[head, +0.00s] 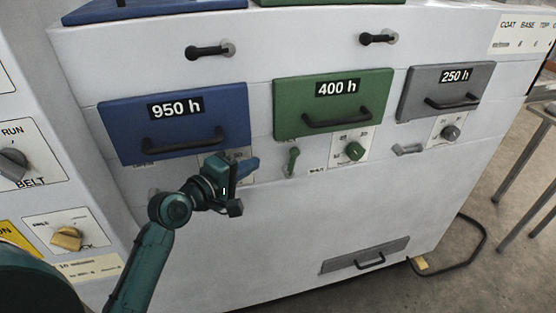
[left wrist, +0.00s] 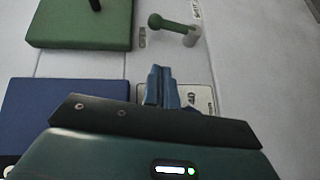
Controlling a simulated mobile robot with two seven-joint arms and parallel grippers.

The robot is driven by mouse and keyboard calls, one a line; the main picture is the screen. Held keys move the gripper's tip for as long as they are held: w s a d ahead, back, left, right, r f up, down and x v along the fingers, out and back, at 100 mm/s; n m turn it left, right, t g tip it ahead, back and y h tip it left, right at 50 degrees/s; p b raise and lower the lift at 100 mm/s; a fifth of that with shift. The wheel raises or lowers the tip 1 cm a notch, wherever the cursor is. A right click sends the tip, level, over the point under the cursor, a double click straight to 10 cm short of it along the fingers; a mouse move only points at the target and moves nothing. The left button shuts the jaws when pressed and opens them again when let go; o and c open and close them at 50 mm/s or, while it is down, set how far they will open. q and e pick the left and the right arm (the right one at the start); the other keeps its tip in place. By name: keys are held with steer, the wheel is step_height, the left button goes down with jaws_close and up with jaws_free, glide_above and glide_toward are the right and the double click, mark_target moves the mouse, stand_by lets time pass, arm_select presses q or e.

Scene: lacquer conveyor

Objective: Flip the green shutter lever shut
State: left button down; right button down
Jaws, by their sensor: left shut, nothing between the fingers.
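The green shutter lever (head: 292,160) sits on the white machine front below the green 400 h door (head: 333,103). Its knob end points up toward the door, and its pivot is at the lower end. In the left wrist view the lever (left wrist: 174,25) shows at the top, with the knob at left and the pale pivot at right. My left gripper (head: 252,164) is shut and empty, below the blue door and left of the lever, with a gap between them. Its closed blue fingertips (left wrist: 161,74) also show in the left wrist view. My right gripper is out of view.
The blue 950 h door (head: 178,122) is just above my left gripper. A dial (head: 355,151) is right of the green lever. A grey lever (head: 408,150) is below the grey 250 h door (head: 446,91). The panel below the green lever is clear.

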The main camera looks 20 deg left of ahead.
mark_target(291, 162)
arm_select(q)
steer(key=x, duration=0.4)
steer(key=shift+r, duration=0.1)
steer(key=shift+w+d+f, duration=0.15)
steer(key=shift+w+d, duration=0.05)
steer(key=shift+d, duration=0.4)
steer(key=shift+w+d+f, duration=0.1)
steer(key=shift+w+d, duration=0.1)
steer(key=shift+d, duration=0.35)
steer(key=shift+w+d+f+p, duration=0.15)
steer(key=shift+w+d+p, duration=0.15)
steer(key=shift+d, duration=0.35)
steer(key=shift+w, duration=0.1)
